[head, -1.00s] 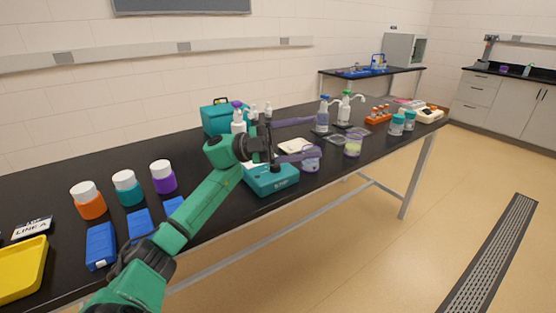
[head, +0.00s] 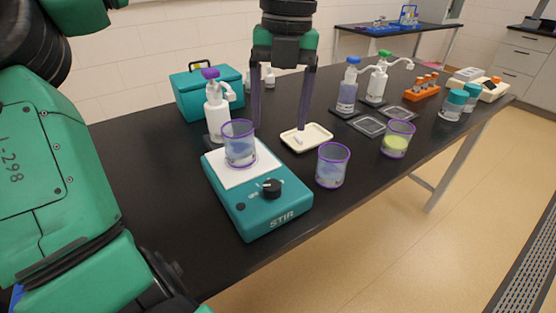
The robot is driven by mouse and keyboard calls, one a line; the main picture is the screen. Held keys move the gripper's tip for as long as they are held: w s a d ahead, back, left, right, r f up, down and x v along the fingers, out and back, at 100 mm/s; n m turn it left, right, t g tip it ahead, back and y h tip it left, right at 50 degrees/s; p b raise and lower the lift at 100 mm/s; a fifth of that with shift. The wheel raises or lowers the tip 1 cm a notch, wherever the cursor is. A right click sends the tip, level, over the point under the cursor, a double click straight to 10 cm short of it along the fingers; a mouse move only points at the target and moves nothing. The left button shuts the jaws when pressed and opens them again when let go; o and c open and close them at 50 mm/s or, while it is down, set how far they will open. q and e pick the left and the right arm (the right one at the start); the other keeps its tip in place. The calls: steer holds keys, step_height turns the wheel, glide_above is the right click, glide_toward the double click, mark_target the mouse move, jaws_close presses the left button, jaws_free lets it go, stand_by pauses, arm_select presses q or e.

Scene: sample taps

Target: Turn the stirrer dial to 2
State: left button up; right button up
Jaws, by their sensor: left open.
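The stirrer (head: 226,205) is a teal box with a white top plate and the word STIR on its front, on the black table. Its dial (head: 271,188) is a black knob with a light pointer mark on the sloped front face. The numbers around it are too small to read. A purple-rimmed beaker (head: 239,150) with bluish liquid stands on the plate. My left gripper (head: 280,124) is open and empty, its two purple fingers pointing down. In the picture it is above and behind the dial, apart from it. My right gripper is not in view.
A second beaker (head: 332,168) stands just right of the stirrer, and a white pump bottle (head: 217,110) behind it. A beaker with yellow-green liquid (head: 397,140) stands further right. My own arm covers the left side.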

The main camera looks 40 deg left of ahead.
mark_target(273, 184)
arm_select(q)
steer(key=f, duration=0.1)
steer(key=s+f, duration=0.1)
steer(key=f, duration=0.1)
steer(key=s+f+b, duration=0.1)
steer(key=f, duration=0.1)
steer(key=shift+s+d, duration=0.15)
steer(key=shift+d, duration=0.1)
steer(key=f, duration=0.7)
steer(key=shift+w+a+f+b, duration=0.25)
steer(key=shift+a+f+b, duration=0.05)
steer(key=shift+f, duration=0.5)
jaws_close()
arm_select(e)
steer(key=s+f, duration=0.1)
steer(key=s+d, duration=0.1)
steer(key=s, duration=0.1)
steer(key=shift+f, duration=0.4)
